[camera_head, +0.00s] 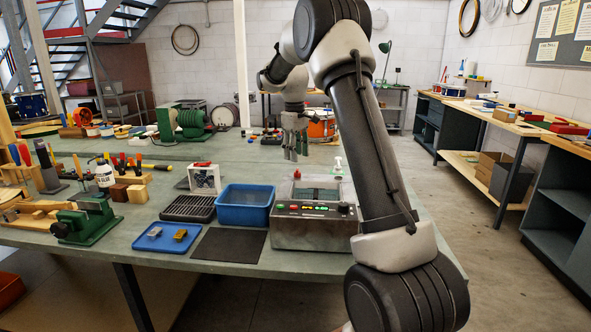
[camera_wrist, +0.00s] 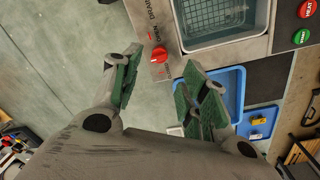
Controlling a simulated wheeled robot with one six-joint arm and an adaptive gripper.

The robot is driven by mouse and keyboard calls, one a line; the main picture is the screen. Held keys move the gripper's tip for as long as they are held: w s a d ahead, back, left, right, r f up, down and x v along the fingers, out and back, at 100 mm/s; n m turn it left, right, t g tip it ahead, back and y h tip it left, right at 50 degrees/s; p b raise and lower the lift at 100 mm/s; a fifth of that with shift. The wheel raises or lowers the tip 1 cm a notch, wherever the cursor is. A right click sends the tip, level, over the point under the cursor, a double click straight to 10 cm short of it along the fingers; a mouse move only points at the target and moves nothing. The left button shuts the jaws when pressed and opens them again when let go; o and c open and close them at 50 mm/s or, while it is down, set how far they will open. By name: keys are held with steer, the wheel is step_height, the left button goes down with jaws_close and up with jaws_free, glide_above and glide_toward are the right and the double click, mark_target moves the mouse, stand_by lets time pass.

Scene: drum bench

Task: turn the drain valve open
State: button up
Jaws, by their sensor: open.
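The drain valve is a small red knob (camera_wrist: 160,59) on the steel top of the cleaner, beside the printed words DRAIN and OPEN. In the head view the red knob (camera_head: 297,174) is at the back left of the steel cleaner (camera_head: 313,243). My gripper (camera_head: 294,148) hangs pointing down above and behind the cleaner. In the wrist view my gripper (camera_wrist: 163,66) is open, with the knob showing between its green-padded fingers. The fingers hold nothing, and I see no contact with the knob. The knob's exact turn is too small to read.
The cleaner's basin (camera_wrist: 218,22) is next to the knob. A blue tub (camera_head: 245,205) stands close left of the cleaner, with a black rack (camera_head: 188,208) beyond. A white pump bottle (camera_head: 338,167) stands behind. The green bench top (camera_head: 150,225) has free room behind the cleaner.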

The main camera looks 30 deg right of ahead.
mark_target(297, 170)
steer(key=f, duration=0.6)
steer(key=shift+d+f, duration=0.2)
steer(key=shift+f, duration=0.1)
steer(key=shift+c, duration=0.4)
jaws_close()
